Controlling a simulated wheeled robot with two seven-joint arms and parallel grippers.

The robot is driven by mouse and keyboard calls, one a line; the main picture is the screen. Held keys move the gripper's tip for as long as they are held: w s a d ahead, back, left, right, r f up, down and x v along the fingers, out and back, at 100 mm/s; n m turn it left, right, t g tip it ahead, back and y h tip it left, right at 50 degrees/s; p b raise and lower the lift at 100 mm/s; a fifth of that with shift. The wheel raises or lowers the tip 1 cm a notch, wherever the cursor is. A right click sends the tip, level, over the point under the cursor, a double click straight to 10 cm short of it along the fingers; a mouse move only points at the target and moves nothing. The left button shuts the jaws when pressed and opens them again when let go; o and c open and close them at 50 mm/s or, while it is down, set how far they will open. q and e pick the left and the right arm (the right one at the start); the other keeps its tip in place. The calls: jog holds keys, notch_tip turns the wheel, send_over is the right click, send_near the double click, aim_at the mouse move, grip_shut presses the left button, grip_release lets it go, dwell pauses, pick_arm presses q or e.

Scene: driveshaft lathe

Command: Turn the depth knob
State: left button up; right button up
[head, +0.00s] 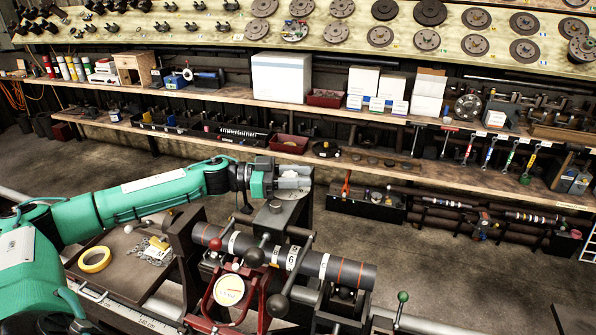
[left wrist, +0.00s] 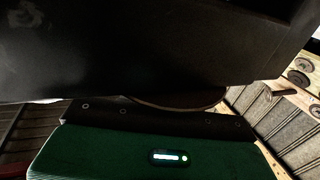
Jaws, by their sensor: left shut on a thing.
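My left gripper (head: 292,180) reaches in from the left on the green arm, at the top of a dark upright block (head: 276,215) on the lathe. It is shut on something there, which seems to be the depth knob. The jaws hide the knob, and I cannot make out its shape or marks. In the left wrist view a large dark surface (left wrist: 150,50) fills the upper part at close range, and the fingertips do not show. A dark shaft (head: 337,270) with white numbered bands lies across the lathe in front of the block. My right gripper is not in view.
A round dial gauge (head: 229,290) on a red frame stands in front of the shaft. Yellow tape (head: 95,260) lies on the left tray. Shelves with boxes (head: 281,76) stand behind, beyond open floor.

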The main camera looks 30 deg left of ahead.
pick_arm(q)
jog(key=shift+r+m+g+h+p, duration=0.3)
jog(key=shift+m+g+h+p, duration=0.4)
jog(key=shift+g, duration=0.3)
jog(key=m+g, duration=0.1)
jog(key=g, duration=0.1)
jog(key=shift+s+d+f+m+g+h+p, duration=0.1)
jog(key=shift+s+f+m+g+h+p, duration=0.05)
jog(key=shift+m+g+h+p, duration=0.2)
jog(key=m+g, duration=0.2)
jog(key=g, duration=0.1)
jog(key=m+g+b, duration=0.1)
jog(key=g, duration=0.1)
jog(key=shift+s+f+h, duration=0.15)
jog(key=shift+s+h, duration=0.1)
jog(key=shift+h, duration=0.1)
jog(key=shift+s+m+g+b, duration=0.2)
jog(key=shift+m+g+b, duration=0.2)
jog(key=shift+m+g, duration=0.95)
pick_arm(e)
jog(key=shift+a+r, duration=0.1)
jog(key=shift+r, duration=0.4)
pick_arm(q)
jog(key=shift+g, duration=0.3)
jog(key=o, duration=1)
